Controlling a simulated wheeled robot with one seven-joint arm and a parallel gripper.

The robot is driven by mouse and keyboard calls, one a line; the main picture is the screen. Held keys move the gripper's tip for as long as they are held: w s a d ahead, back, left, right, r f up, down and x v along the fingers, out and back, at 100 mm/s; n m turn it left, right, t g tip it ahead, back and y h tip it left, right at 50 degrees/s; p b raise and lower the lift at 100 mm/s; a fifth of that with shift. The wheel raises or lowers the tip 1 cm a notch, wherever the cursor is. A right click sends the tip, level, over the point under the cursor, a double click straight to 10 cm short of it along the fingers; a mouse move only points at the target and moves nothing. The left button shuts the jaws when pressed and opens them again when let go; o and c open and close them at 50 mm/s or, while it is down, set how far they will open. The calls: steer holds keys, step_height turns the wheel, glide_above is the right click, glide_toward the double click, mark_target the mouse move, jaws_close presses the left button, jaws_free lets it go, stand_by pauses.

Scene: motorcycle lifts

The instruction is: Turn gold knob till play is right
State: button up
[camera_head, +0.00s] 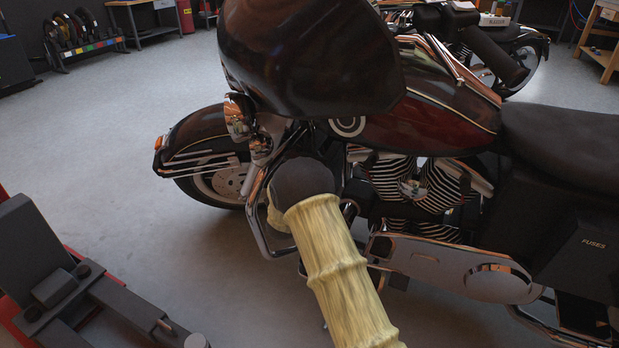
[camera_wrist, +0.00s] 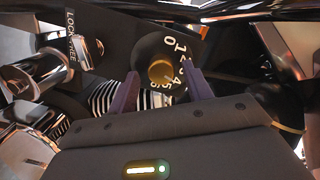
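The gold knob (camera_wrist: 159,72) shows in the wrist view, on a black dial plate (camera_wrist: 148,47) with white numbers from 0 upward along its right side. I cannot make out a pointer mark on the knob. My gripper (camera_wrist: 162,75) has two purple fingers, open and apart, one on each side of the knob in the picture. I see no clear contact; the depth gap cannot be told. In the head view the dark red motorcycle (camera_head: 437,122) stands upright. My yellow-sleeved arm reaches to its front side and hides the knob and gripper there.
A panel marked LOCK and FREE (camera_wrist: 72,35) lies left of the dial, with chrome parts (camera_wrist: 48,75) close by. A dark lift frame (camera_head: 60,290) stands at lower left. The floor (camera_head: 130,210) at left is clear.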

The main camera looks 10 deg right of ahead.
steer(key=r+p+v, duration=0.1)
steer(key=p+v, duration=0.4)
steer(key=v, duration=1.2)
steer(key=shift+s+f+p, duration=0.2)
steer(key=shift+f+p, duration=0.15)
steer(key=shift+f, duration=0.1)
steer(key=shift+a, duration=0.1)
